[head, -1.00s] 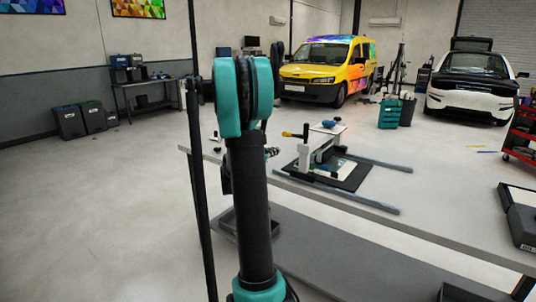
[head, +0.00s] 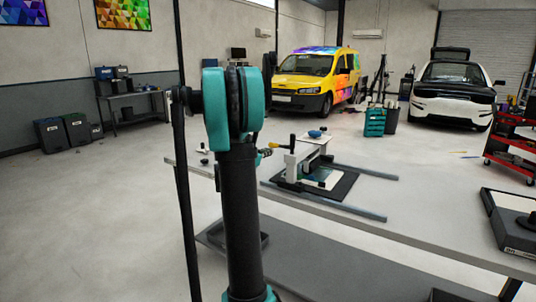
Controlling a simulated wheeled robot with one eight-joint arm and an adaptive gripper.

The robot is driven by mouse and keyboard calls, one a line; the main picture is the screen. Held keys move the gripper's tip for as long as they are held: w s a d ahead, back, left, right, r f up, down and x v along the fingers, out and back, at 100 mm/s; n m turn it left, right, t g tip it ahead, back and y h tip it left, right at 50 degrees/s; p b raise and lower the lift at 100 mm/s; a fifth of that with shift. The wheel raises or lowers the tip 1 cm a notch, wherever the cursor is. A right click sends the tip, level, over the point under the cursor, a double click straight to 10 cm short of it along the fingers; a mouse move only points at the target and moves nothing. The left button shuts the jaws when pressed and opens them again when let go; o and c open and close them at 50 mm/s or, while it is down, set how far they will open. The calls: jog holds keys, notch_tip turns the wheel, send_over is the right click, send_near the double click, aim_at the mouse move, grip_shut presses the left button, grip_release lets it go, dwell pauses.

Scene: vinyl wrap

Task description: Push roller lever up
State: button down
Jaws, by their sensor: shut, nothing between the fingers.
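A small white roller machine (head: 301,162) stands on a black mat (head: 343,186) on the long grey table. Its lever is at its left upper side, with a yellow grip (head: 274,145) and a black part (head: 292,143) where it meets the frame. The lever looks about level, tipped slightly down to the left. My gripper (head: 265,153) shows only as a small dark shape just right of my arm, close to the yellow grip and slightly below it. It is shut and empty. My arm hides part of it, and I cannot tell whether it touches the lever.
Grey bars (head: 335,205) lie along the mat's front and back. A blue-topped item (head: 314,134) sits on the machine's far side. A black case (head: 512,222) is at the table's right. The table (head: 420,225) is bare between them.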

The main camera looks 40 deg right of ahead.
jog(key=shift+r+y, duration=0.3)
jog(key=shift+r, duration=0.15)
jog(key=shift+w+d+r+g+y, duration=0.1)
jog(key=shift+d+r+g+y, duration=0.15)
jog(key=shift+r, duration=0.25)
jog(key=shift+d+r+g+y, duration=0.1)
jog(key=shift+r+y, duration=0.25)
jog(key=shift+r, duration=0.1)
jog(key=r+y, duration=0.1)
jog(key=d+r+g+y, duration=0.1)
jog(key=r, duration=0.1)
jog(key=w+d+r+y, duration=0.1)
jog(key=y, duration=0.1)
jog(key=shift+d+r+g, duration=0.25)
jog(key=shift+r, duration=0.15)
jog(key=w+d+r+g+y, duration=0.2)
jog(key=w+d+r+y, duration=0.1)
jog(key=d, duration=0.5)
jog(key=shift+w+r+y, duration=0.25)
jog(key=shift+r+y, duration=0.65)
jog(key=shift+r, duration=0.2)
jog(key=shift+d, duration=0.2)
